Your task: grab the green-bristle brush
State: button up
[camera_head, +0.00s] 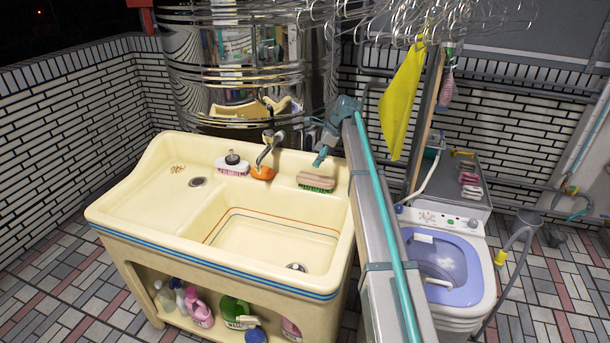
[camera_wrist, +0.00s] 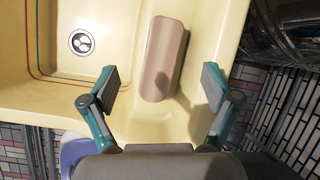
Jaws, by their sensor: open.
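The green-bristle brush (camera_head: 317,181) rests bristles down on the sink's back ledge, near its right end. It has a pinkish-brown wooden back and green bristles. In the wrist view only its back (camera_wrist: 164,55) shows; the bristles are hidden. My gripper (camera_head: 320,160) is just above and behind the brush in the head view. In the wrist view my gripper (camera_wrist: 162,86) is open, with one finger on each side of the brush's near end. A gap shows between each finger and the brush, and nothing is held.
The cream sink (camera_head: 140,205) has a faucet (camera_head: 268,148), an orange item (camera_head: 262,172) and a pink-bristle brush (camera_head: 232,165) left of the green one. My arm crosses the sink's right side. A washing machine (camera_head: 450,265) stands at right; wire hangers (camera_head: 440,18) hang above.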

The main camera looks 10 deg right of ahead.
aim_at(314, 177)
jog(key=d+m, duration=0.1)
jog(key=d+f+m+p, duration=0.1)
jog(key=m, duration=0.1)
jog(key=shift+w+d+f, duration=0.1)
jog(key=shift+w+d, duration=0.1)
jog(key=shift+d, duration=0.05)
jog(key=shift+h, duration=0.3)
jog(key=p+x, duration=0.1)
jog(key=x, duration=0.4)
jog(key=shift+f, duration=0.25)
jog(key=x, duration=0.1)
jog(key=p+x, duration=0.1)
jog(key=x, duration=0.3)
jog(key=shift+s+p, duration=0.35)
jog(key=shift+s, duration=0.05)
jog(key=shift+f, duration=0.2)
jog(key=shift+f, duration=0.25)
jog(key=c, duration=1.2)
jog(key=shift+c, duration=0.5)
jog(key=shift+r, duration=0.15)
